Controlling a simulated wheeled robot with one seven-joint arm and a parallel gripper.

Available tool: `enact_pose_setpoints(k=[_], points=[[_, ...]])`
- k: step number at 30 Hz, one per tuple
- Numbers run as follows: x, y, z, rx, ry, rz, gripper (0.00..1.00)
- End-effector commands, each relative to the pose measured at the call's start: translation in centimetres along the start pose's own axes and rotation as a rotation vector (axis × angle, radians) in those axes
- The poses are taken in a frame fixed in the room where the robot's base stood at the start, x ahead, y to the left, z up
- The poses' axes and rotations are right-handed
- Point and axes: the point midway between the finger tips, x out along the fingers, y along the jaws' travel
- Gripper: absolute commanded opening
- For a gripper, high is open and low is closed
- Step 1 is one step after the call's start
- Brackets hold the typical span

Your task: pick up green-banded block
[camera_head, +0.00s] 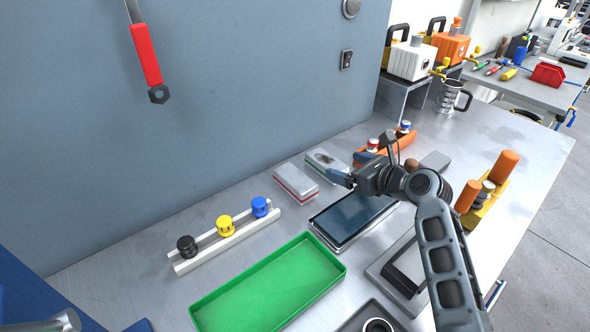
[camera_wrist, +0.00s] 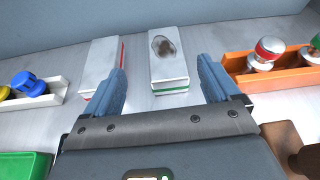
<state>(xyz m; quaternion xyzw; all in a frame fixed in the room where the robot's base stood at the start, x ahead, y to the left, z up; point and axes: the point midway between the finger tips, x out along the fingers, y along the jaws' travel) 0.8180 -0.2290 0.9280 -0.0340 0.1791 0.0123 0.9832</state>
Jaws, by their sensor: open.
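The green-banded block (camera_wrist: 169,60) is a white block with a green stripe along its lower edge and a dark smudge on its top. It lies on the bench, and in the head view (camera_head: 327,161) it is beside the wall, partly behind my gripper. My gripper (camera_wrist: 160,85) is open and empty. In the wrist view its blue fingers stand on either side of the near end of the block in the picture, with no clear contact. In the head view my gripper (camera_head: 352,166) hangs over the bench just in front of the block.
A red-banded white block (camera_head: 296,181) lies close to the left. An orange holder (camera_wrist: 285,72) with knobs stands to the right. A dark tablet-like tray (camera_head: 352,217) and a green tray (camera_head: 270,290) lie nearer. A white rack (camera_head: 180,267) holds coloured knobs. The wall (camera_head: 260,80) rises behind.

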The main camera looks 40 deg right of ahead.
Motion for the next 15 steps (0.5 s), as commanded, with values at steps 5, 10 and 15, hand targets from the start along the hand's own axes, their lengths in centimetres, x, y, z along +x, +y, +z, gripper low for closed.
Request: enact_pose_setpoints(k=[5, 10, 15], points=[[-0.4, -2.7, -0.2, 0.058, 0.031, 0.020, 0.89], [1.2, -2.7, -0.3, 0.061, 0.034, 0.023, 0.89], [2.9, -2.7, -0.4, 0.061, 0.033, 0.022, 0.89]])
